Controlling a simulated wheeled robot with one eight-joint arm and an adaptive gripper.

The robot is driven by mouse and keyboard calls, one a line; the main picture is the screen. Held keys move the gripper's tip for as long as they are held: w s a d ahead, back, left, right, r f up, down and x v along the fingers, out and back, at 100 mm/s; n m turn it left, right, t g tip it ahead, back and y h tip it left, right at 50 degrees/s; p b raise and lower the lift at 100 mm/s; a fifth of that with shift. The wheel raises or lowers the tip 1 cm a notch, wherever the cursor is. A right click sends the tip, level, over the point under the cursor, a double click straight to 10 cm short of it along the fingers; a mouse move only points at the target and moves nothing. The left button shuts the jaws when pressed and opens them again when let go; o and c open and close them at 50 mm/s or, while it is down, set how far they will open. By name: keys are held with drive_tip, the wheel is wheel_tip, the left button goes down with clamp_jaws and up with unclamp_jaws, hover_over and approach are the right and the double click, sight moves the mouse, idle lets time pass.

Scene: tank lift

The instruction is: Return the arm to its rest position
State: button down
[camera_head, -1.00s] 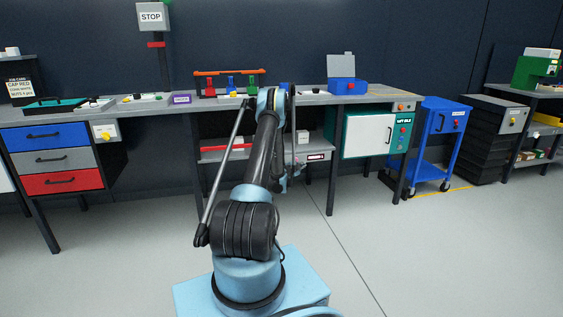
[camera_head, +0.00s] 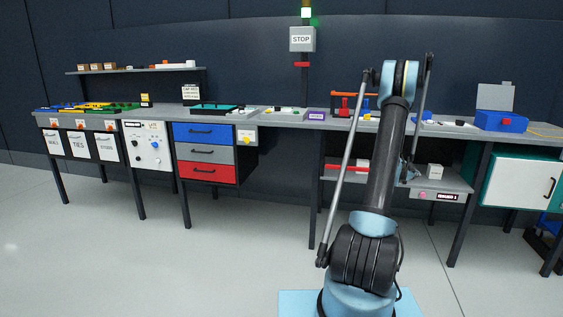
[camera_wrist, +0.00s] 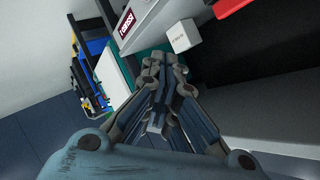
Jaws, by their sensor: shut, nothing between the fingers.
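My arm (camera_head: 385,165) stands raised and bent at the right of the middle in the head view, in front of the workbench. My gripper (camera_wrist: 158,115) shows in the wrist view with its blue-grey fingers together and nothing between them. In the head view the gripper is mostly hidden behind the arm, near the lower shelf of the bench.
The workbench (camera_head: 275,121) runs across behind the arm. A small white box (camera_head: 434,171) stands on its lower shelf (camera_head: 455,186); the box also shows beyond my gripper in the wrist view (camera_wrist: 181,37). Drawers (camera_head: 205,153) stand at left. The floor (camera_head: 200,260) in front is clear.

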drive_tip(key=s+a+r+n+y, duration=0.25)
drive_tip(key=s+a+r, duration=0.3)
drive_tip(key=a, duration=0.35)
drive_tip(key=s+a+r+n+g+y, duration=0.1)
drive_tip(key=s+a+r+n, duration=0.25)
drive_tip(key=s+a, duration=0.45)
drive_tip(key=s+a+r+n+y, duration=0.2)
drive_tip(key=s+a+r, duration=0.35)
drive_tip(key=a, duration=0.35)
drive_tip(key=s+a+f+n+g+y, duration=0.1)
drive_tip(key=s+a+f+n, duration=0.2)
drive_tip(key=s+a, duration=0.4)
drive_tip(key=s+a+f+n+g+y, duration=0.1)
drive_tip(key=s+a+n, duration=0.4)
drive_tip(key=s, duration=1)
drive_tip(key=s+a+f+n+g+y, duration=0.1)
drive_tip(key=s+a+f+n+y, duration=0.2)
drive_tip(key=s+a, duration=0.7)
drive_tip(key=shift+s+a+f+n+g, duration=0.3)
drive_tip(key=shift+s+f+n+g, duration=0.1)
drive_tip(key=shift+s+f, duration=0.55)
drive_tip(key=shift+r+y, duration=0.1)
drive_tip(key=shift+y, duration=0.15)
